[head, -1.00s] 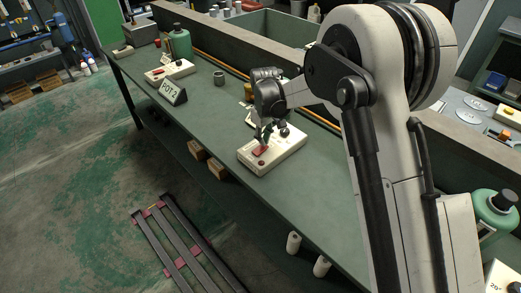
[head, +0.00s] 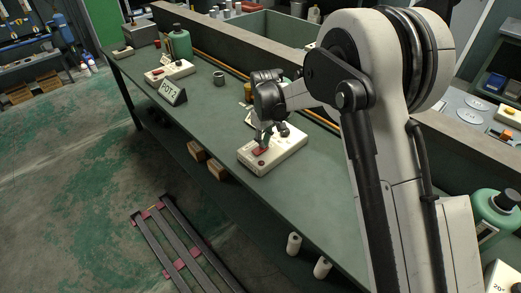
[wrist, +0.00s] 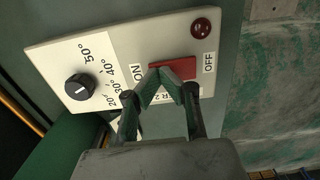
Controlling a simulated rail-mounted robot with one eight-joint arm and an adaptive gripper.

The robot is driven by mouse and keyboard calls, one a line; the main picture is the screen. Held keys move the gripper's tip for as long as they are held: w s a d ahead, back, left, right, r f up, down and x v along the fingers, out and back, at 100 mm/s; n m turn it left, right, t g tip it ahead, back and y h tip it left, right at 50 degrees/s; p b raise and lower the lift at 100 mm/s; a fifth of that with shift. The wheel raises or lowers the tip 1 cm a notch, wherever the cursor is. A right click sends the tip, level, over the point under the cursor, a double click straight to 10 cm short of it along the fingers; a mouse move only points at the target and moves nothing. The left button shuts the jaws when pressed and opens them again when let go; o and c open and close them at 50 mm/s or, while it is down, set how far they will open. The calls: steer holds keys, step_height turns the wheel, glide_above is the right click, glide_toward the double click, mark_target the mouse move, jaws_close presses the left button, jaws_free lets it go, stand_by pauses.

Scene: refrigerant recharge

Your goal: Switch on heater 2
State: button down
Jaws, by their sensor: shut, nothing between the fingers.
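The heater box (head: 285,152), cream-white with a red switch, sits on the green bench below my gripper (head: 264,140). In the wrist view its panel (wrist: 130,40) carries a red rocker switch (wrist: 190,66) between the words ON and OFF. A label ending in "R 2" is partly covered by my fingers. A black knob (wrist: 79,87) stands beside a 20° to 50° scale, and a dark red lamp (wrist: 201,26) is near the OFF end. My gripper (wrist: 168,72) is shut and empty, its fingertips over the ON half of the switch. Contact is hard to tell.
A "POT 2" sign (head: 172,92) and a second box with a red switch (head: 168,73) stand farther along the bench. A small grey cup (head: 219,78) and a green bottle (head: 179,41) are behind. A low wall (head: 235,52) runs along the bench's back edge.

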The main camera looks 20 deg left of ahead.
steer(key=shift+r+p, duration=1)
steer(key=shift+r, duration=2.4)
